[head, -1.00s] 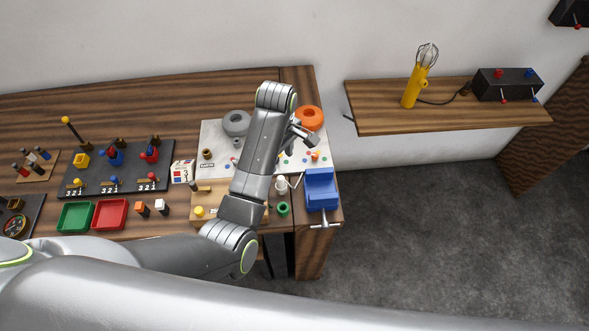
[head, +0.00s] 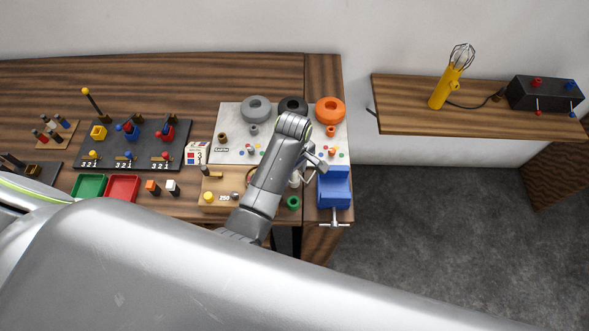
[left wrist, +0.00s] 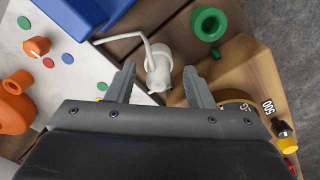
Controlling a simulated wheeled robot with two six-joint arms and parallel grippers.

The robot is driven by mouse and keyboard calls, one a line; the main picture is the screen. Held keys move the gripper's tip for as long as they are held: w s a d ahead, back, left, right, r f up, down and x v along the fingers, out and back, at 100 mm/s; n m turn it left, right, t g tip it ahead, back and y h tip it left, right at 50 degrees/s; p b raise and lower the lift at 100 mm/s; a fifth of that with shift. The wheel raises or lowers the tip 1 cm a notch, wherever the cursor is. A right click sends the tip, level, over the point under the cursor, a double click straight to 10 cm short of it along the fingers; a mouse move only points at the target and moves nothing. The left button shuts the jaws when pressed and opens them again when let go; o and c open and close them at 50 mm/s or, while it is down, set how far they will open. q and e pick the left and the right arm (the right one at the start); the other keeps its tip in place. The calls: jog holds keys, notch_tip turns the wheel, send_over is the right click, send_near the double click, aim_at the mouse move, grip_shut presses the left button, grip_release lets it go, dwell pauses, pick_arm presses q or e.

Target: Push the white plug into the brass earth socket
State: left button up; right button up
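A small white block-shaped piece (head: 172,187), which looks like the white plug, stands on the table beside a similar orange piece (head: 152,187). A brass-coloured ring (head: 222,138), possibly the earth socket, stands on the pale board's left side above a small unreadable label. My left gripper (head: 315,163) is right of both, beside the blue vice. In the left wrist view its fingers (left wrist: 158,82) are apart, with a white can-like object with a bent spout (left wrist: 158,66) showing between and beyond their tips; contact cannot be told. My right gripper is not in view.
The blue vice (head: 334,188) and a green ring (head: 293,202) are near my left gripper. Grey, black and orange pulleys (head: 329,110) stand on the pale board (head: 233,115). Green and red trays (head: 123,188) lie left. A shelf (head: 405,115) holds a yellow lamp.

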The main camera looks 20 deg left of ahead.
pick_arm(q)
jog(key=shift+w, duration=0.1)
grip_shut()
jog(key=shift+r, duration=2.25)
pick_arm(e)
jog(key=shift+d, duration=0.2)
